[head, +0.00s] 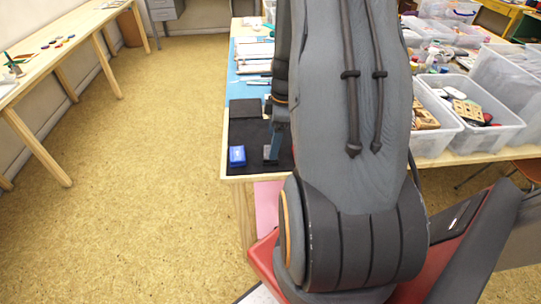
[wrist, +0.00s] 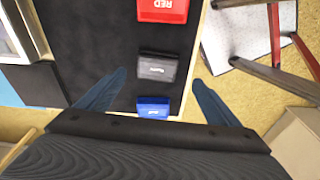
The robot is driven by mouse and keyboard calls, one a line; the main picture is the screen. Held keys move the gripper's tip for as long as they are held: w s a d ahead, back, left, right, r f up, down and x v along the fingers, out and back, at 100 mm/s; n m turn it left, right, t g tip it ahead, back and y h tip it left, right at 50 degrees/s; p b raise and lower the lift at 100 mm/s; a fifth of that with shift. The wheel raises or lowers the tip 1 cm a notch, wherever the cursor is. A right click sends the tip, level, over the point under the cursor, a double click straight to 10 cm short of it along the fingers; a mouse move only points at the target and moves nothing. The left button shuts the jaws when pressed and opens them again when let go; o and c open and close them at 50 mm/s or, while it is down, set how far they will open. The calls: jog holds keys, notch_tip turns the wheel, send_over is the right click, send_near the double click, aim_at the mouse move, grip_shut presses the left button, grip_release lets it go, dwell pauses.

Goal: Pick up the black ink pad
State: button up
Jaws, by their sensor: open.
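The black ink pad (wrist: 158,67) lies on a black mat (wrist: 88,30) in the wrist view, between a red ink pad (wrist: 162,11) above it and a blue ink pad (wrist: 152,107) below it. My gripper (wrist: 160,76) is open, one blue-grey finger on each side of the picture, with the black pad between the fingertips in this view. I cannot tell its height above the pad. In the head view my gripper (head: 276,138) is over the mat, right of the blue pad (head: 237,156). My arm hides the red pad there, and I cannot make out the black pad clearly.
The pads are near the table (head: 262,178) edge, with floor (wrist: 237,98) beyond. A dark box (head: 246,108) lies behind the mat. Clear bins (head: 440,118) of craft items stand to the right of my arm. The floor (head: 150,180) to the left is open.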

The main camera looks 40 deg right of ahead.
aim_at(264, 164)
jog(key=shift+w+f+p, duration=0.25)
jog(key=shift+f+p, duration=0.25)
jog(key=shift+f, duration=0.8)
jog(key=shift+w+f+p, duration=0.25)
jog(key=shift+f+p, duration=0.2)
jog(key=shift+f, duration=0.8)
jog(key=shift+c, duration=0.2)
jog(key=c, duration=1.1)
